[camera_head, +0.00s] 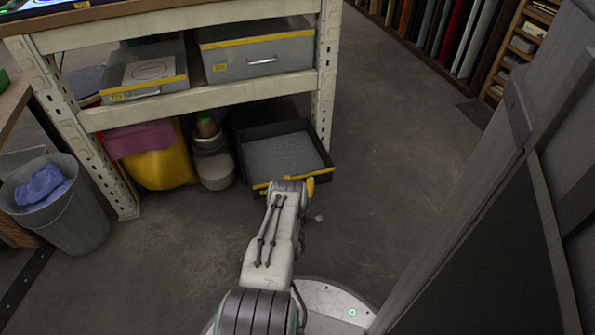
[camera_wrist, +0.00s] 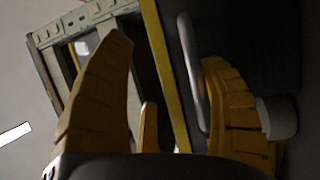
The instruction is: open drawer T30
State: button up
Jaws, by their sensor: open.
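A dark drawer (camera_head: 328,160) stands at floor level under the right part of the bench. Its open top shows a grey, rough-looking inside. A yellow strip runs along its front edge; its label cannot be read, so I cannot confirm it is T30. My gripper (camera_head: 290,185) is at this front edge and covers part of it. In the wrist view the open fingers of my gripper (camera_wrist: 170,100) stand apart. The metal handle (camera_wrist: 190,70) lies between them, close to the right finger, beside the yellow strip (camera_wrist: 158,70). I cannot tell whether a finger touches the handle.
Two grey drawers (camera_head: 262,57) (camera_head: 150,73) with yellow strips sit on the shelf above. A yellow bag (camera_head: 165,165) and a jar (camera_head: 213,165) stand left of the low drawer. A bin (camera_head: 70,220) is further left. Floor to the right is clear up to a grey panel.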

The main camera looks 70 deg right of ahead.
jog(key=o, duration=0.6)
jog(key=r, duration=0.5)
jog(key=shift+w+d+r, duration=0.3)
jog(key=shift+d+r, duration=0.05)
jog(key=shift+r, duration=0.05)
jog(key=shift+w+a+r, duration=0.1)
jog(key=shift+r, duration=0.8)
jog(key=shift+y, duration=0.9)
jog(key=f, duration=0.4)
jog(key=shift+a+f, duration=0.2)
jog(key=shift+f, duration=0.2)
jog(key=shift+c, duration=0.2)
jog(key=shift+s+a+f+p, duration=0.15)
jog(key=shift+s+a+p, duration=0.25)
jog(key=shift+a, duration=0.35)
jog(key=shift+c, duration=0.7)
jog(key=shift+s+a+f, duration=0.1)
jog(key=shift+s+a, duration=0.05)
jog(key=shift+a, duration=0.4)
jog(key=c, duration=0.4)
jog(key=shift+s+a+f+p, duration=0.25)
jog(key=shift+a+p, duration=0.15)
jog(key=shift+a, duration=0.55)
jog(key=shift+s+a+f+p, duration=0.25)
jog(key=shift+a+f+p, duration=0.1)
jog(key=shift+a, duration=0.65)
jog(key=shift+s+a+f+p, duration=0.25)
jog(key=shift+a+p, duration=0.15)
jog(key=shift+a, duration=0.55)
